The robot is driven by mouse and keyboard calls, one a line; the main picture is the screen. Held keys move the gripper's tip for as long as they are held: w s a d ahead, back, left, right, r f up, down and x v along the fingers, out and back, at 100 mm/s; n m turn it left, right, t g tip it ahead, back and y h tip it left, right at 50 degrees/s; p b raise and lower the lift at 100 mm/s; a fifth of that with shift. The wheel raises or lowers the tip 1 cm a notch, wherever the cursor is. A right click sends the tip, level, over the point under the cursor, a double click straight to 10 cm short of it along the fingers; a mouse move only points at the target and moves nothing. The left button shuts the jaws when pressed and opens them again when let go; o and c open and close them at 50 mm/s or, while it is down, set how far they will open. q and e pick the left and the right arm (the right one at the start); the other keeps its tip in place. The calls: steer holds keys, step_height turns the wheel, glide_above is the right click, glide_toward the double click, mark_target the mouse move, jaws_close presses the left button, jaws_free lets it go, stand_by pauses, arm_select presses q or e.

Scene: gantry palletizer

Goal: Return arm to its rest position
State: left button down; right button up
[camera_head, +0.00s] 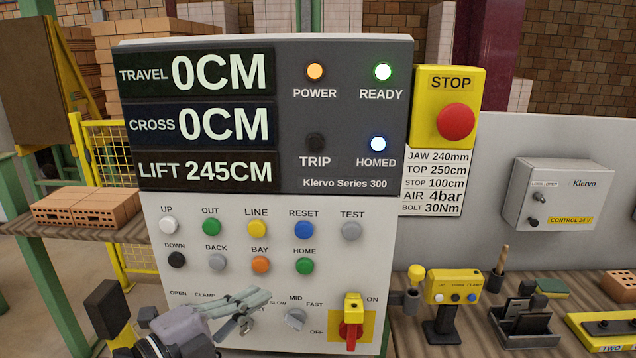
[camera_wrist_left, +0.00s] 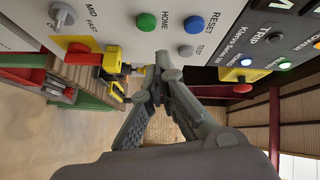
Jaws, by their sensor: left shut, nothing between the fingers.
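My left gripper (camera_head: 254,302) is in front of the lower part of the control panel (camera_head: 180,285), its fingers pointing right. It hides part of the lower knob row. In the left wrist view its fingers (camera_wrist_left: 163,70) meet at the tips, shut and empty, near the panel face. I cannot tell if they touch it. My right gripper is not in view. The panel displays (camera_head: 195,122) read TRAVEL 0CM, CROSS 0CM, LIFT 245CM. The POWER lamp (camera_head: 315,71), READY lamp (camera_head: 382,71) and HOMED lamp (camera_head: 378,143) are lit. The TRIP lamp (camera_head: 316,142) is dark.
A red-handled switch (camera_head: 351,328) is right of the gripper, low on the panel. A yellow STOP box (camera_head: 446,105) sits at the panel's right. A bench (camera_head: 480,330) holds a small yellow button box (camera_head: 455,287). Bricks (camera_head: 85,206) lie on a shelf at left.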

arm_select(q)
steer(key=s+a+f+n+g+y, duration=0.1)
steer(key=s+a+f+n+y, duration=0.2)
steer(key=f+n, duration=0.55)
steer(key=s+a+f+n+g+y, duration=0.15)
steer(key=f+n+y, duration=0.4)
steer(key=f, duration=0.55)
steer(key=s+a+f+n+g+y, duration=0.15)
steer(key=s+f+n+g, duration=0.25)
steer(key=s+f, duration=0.4)
steer(key=s+a+f+n+g+y, duration=0.1)
steer(key=s+a+f+n+g, duration=0.2)
steer(key=s+f, duration=0.5)
steer(key=s+f+g+b, duration=0.1)
steer(key=s+f, duration=0.1)
steer(key=f, duration=1)
steer(key=s+f+g+b, duration=0.1)
steer(key=s+f, duration=0.1)
steer(key=f, duration=1.1)
steer(key=s+a+f+g+b, duration=0.1)
steer(key=s+a+f+b, duration=0.1)
steer(key=s+f, duration=1.4)
step_height(320, 180, down, 2)
steer(key=shift+s+m, duration=0.15)
steer(key=shift+m, duration=0.15)
steer(key=shift+a, duration=0.1)
